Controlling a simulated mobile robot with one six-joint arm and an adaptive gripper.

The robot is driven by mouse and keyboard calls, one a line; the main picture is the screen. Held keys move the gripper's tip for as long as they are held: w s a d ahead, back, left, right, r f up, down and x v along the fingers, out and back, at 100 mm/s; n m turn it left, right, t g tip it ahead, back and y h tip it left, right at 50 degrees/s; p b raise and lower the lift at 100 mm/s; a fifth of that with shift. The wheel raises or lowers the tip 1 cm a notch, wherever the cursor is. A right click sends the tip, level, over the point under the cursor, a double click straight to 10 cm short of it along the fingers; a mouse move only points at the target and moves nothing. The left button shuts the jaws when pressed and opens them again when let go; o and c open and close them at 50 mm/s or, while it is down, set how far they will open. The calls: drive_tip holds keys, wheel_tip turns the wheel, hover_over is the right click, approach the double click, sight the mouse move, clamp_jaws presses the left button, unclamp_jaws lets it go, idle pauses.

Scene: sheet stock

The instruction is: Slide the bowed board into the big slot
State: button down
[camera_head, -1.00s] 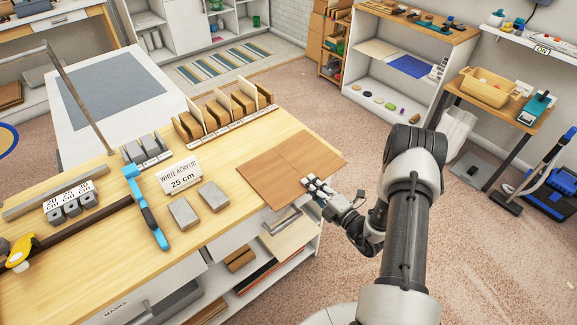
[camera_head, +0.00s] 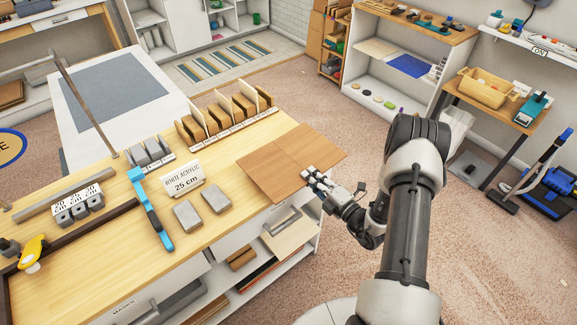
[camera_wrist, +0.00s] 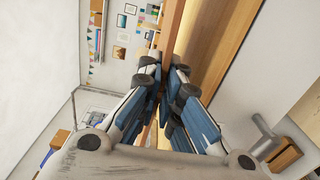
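The brown board (camera_head: 277,172) lies at the right end of the wooden workbench, with a faint line across its middle. Its bow is hard to make out from above. My gripper (camera_head: 312,174) is at the board's near right edge, by the bench edge. In the wrist view my gripper (camera_wrist: 164,85) has its fingers close together, with the board (camera_wrist: 172,28) seen edge-on as a thin strip between them. A slotted rack (camera_head: 236,124) with upright brown and pale pieces stands at the bench's back edge. I cannot tell which slot is the big one.
A "WHITE ACRYLIC 25 cm" sign (camera_head: 182,180) and two grey blocks (camera_head: 215,197) stand left of the board. Grey holders (camera_head: 149,153) and a blue tool (camera_head: 151,209) are farther left. The bench top (camera_head: 238,158) between rack and board is clear.

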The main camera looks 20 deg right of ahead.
drive_tip(key=shift+r+p, duration=3.15)
drive_tip(key=shift+r, duration=1.25)
